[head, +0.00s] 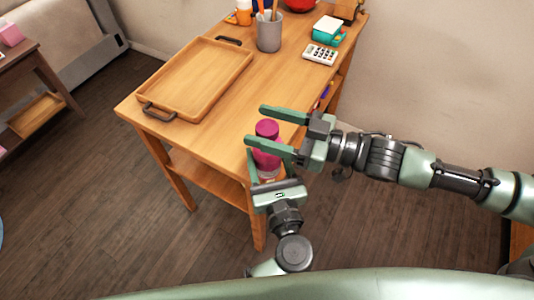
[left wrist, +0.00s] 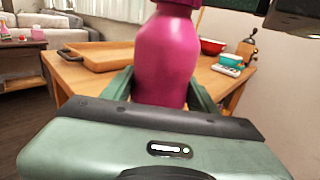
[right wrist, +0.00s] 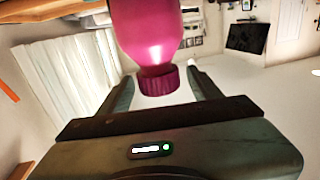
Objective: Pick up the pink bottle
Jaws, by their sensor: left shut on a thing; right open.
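The pink bottle (head: 266,158) is upright near the front corner of the wooden table. My left gripper (head: 267,172) comes from below and is shut on its body, which also shows between the fingers in the left wrist view (left wrist: 167,55). My right gripper (head: 257,125) reaches in from the right. Its fingers are open on either side of the bottle's top. In the right wrist view the bottle (right wrist: 148,30) hangs inverted, its darker cap (right wrist: 157,80) between the spread fingers. The bottle's lower part is partly hidden by my left gripper.
The wooden table (head: 195,125) bears a wooden tray (head: 215,62) with dark handles, a grey pen cup (head: 269,36), a calculator (head: 320,55) and a teal box (head: 328,30). A small side table (head: 35,70) stands at left. The table's middle is clear.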

